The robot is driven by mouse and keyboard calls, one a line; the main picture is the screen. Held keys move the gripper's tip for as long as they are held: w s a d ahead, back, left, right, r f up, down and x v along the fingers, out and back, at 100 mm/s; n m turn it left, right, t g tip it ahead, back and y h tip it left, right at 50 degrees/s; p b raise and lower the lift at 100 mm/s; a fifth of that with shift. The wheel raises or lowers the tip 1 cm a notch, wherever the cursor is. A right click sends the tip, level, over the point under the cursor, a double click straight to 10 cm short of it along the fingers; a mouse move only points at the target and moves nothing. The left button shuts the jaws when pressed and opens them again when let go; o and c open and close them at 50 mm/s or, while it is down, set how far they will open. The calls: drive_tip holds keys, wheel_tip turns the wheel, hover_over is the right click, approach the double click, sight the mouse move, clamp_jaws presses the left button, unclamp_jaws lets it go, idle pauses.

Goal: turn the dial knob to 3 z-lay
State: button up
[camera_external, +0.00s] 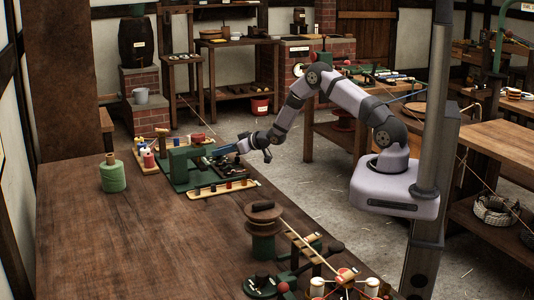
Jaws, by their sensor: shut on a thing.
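A green machine (183,165) stands on the far right part of the wooden bench, with small dark fittings on its right side. My gripper (216,153) reaches in from the right, low over these fittings, with its fingers pointing left. It is shut on a small part there, which appears to be the dial knob. The knob is mostly hidden by the fingers and too small to make out. The dial's marks and its setting cannot be read from this view.
The bench's left middle is clear.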

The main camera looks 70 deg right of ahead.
drive_tip(key=shift+a+f+m+h+b, duration=0.1)
drive_tip(key=shift+a+m+h+b, duration=0.05)
drive_tip(key=shift+m+h+b, duration=0.35)
drive_tip(key=shift+a+f+m+h+b, duration=0.1)
drive_tip(key=shift+m+h+b, duration=0.25)
drive_tip(key=shift+b, duration=0.25)
drive_tip(key=shift+w+a+r+m+g+h+b, duration=0.1)
drive_tip(key=shift+m+g+h+b, duration=0.1)
drive_tip(key=shift+m+h, duration=0.35)
drive_tip(key=shift+a+r+m+g+h+b, duration=0.1)
drive_tip(key=shift+m+g+h+b, duration=0.15)
drive_tip(key=shift+h, duration=0.35)
drive_tip(key=shift+w+a+r+m+g+h+p, duration=0.1)
drive_tip(key=shift+m+g+h+p, duration=0.25)
drive_tip(key=shift+m+h+p, duration=0.2)
drive_tip(key=shift+a+m+g+h+p, duration=0.1)
drive_tip(key=shift+m+g+h+p, duration=0.2)
drive_tip(key=shift+m+h, duration=0.25)
drive_tip(key=shift+w+m+g+h+p, duration=0.1)
drive_tip(key=shift+m+g+h+p, duration=0.7)
drive_tip(key=shift+m+h+p, duration=0.3)
drive_tip(key=shift+m, duration=0.35)
drive_tip(key=o, duration=1)
drive_tip(key=shift+o, duration=0.2)
